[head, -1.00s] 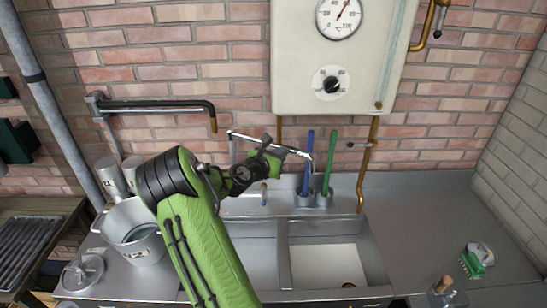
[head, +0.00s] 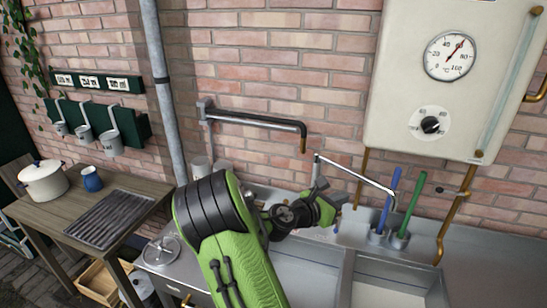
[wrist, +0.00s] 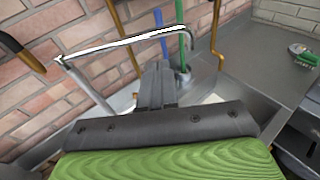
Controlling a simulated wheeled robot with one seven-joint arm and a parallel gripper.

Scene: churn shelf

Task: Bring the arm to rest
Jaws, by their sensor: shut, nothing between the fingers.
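My gripper (head: 321,187) is shut and empty, raised over the back of the metal sink (head: 305,262). In the wrist view its closed grey fingers (wrist: 157,84) point away, toward the thin swing tap (wrist: 125,42). The tap (head: 345,172) shows just beyond the gripper in the head view. I cannot tell the exact gap between them. My green arm is bent at the elbow and hides part of the counter.
A blue brush (head: 390,200) and a green brush (head: 409,208) stand behind the sink. A white boiler (head: 440,85) hangs above. At left, a wooden table (head: 140,190) holds a lidded pot (head: 44,184) and a blue jug (head: 92,180). A green scrubber (wrist: 304,54) lies at right.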

